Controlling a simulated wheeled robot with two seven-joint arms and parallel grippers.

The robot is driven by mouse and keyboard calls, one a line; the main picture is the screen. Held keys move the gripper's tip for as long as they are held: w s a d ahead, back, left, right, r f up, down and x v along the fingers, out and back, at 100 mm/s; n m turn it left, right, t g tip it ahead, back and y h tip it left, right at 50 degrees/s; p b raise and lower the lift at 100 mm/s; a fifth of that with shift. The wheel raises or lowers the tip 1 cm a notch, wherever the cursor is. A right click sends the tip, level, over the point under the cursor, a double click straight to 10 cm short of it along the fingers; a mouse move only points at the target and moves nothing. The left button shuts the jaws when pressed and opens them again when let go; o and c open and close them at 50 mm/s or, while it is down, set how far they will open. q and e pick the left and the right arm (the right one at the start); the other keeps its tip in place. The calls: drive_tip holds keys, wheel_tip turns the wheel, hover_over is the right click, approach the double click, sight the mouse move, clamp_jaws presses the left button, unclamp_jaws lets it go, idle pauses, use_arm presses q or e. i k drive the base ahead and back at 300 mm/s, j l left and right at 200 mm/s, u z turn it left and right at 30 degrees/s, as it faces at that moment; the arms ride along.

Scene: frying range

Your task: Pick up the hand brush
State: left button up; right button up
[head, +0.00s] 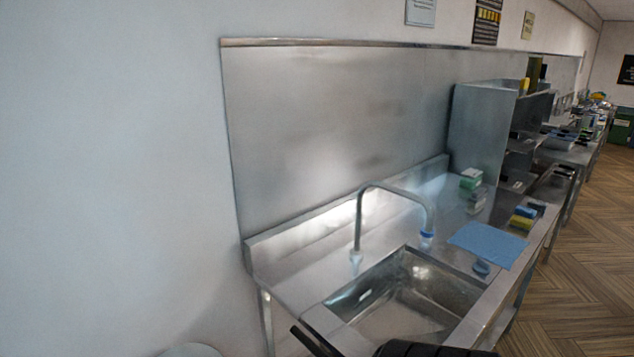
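I cannot pick out a hand brush for certain. Small yellow and blue block-shaped items (523,217) sit farther right on the counter, and a green and pale stack (470,179) stands behind. Neither gripper shows clearly. Black shapes at the bottom edge are cut off, and I cannot tell what they are.
A steel sink basin (400,300) has a curved tap (360,220) at its back edge. A steel cabinet (482,130) stands on the counter farther back. Open wooden floor (585,270) runs along the right side.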

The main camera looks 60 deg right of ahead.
sight(478, 197)
drive_tip(key=z, duration=2.9)
drive_tip(key=i+l+z, duration=0.4)
drive_tip(key=i+l, duration=0.25)
drive_tip(key=l, duration=0.3)
drive_tip(key=i+l+z, duration=0.35)
drive_tip(key=i+l, duration=0.4)
drive_tip(key=i, duration=0.85)
drive_tip(key=i+l+u, duration=0.1)
drive_tip(key=i, duration=0.7)
drive_tip(key=i+u, duration=0.3)
drive_tip(key=u, duration=0.2)
drive_tip(key=i+u, duration=0.45)
drive_tip(key=i+l+u, duration=0.2)
drive_tip(key=u, duration=0.3)
drive_tip(key=i+u, duration=0.25)
drive_tip(key=u, duration=0.2)
drive_tip(key=i+l+u, duration=0.2)
drive_tip(key=u, duration=0.3)
drive_tip(key=i, duration=0.05)
